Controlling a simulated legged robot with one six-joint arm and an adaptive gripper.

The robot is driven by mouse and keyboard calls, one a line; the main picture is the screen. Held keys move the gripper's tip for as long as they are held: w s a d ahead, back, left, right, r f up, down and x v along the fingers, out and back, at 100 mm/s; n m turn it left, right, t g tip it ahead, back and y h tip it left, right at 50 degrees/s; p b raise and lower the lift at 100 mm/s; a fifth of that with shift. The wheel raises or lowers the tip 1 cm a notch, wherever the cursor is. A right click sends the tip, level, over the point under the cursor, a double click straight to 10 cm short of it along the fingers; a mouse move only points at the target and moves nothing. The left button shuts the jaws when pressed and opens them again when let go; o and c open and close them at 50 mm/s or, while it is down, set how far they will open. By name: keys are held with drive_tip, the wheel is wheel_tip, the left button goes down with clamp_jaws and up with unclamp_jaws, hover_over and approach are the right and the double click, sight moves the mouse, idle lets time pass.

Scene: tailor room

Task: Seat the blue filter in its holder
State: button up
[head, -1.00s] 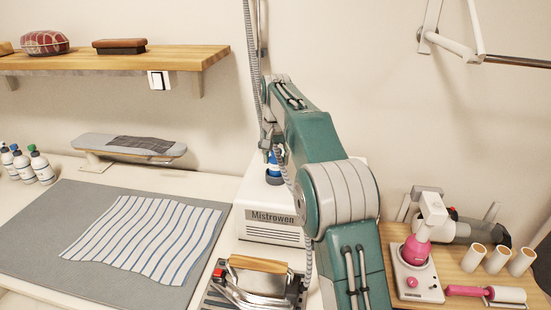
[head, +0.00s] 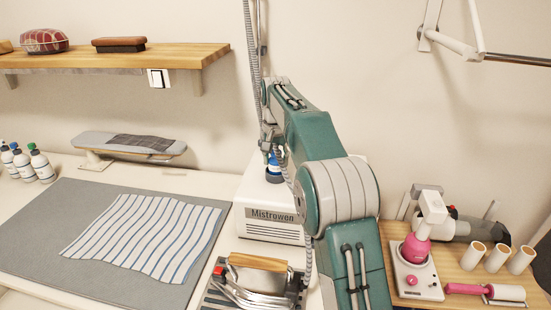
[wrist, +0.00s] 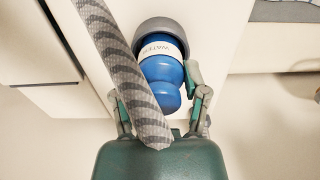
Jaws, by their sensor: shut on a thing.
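The blue filter (wrist: 160,78) has a white label reading "WATER" and a narrower rounded end toward my gripper. In the wrist view my gripper (wrist: 155,92) has a finger on each side of it and is shut on it. The filter's far end meets a grey round cup (wrist: 165,23), which looks like the holder; how deep it sits is hidden. In the head view the filter (head: 274,160) is upright over a dark blue ring on top of the white Mistrowen unit (head: 268,222). My gripper (head: 271,140) is partly hidden by my arm there.
A striped grey hose (wrist: 120,75) crosses the wrist view in front of the left finger. An iron (head: 257,280) stands in front of the unit. Striped cloth (head: 148,236) lies at left. A wooden board (head: 468,270) with several items is at right. A shelf (head: 120,62) hangs at upper left.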

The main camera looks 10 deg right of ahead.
drive_tip(key=o, duration=0.9)
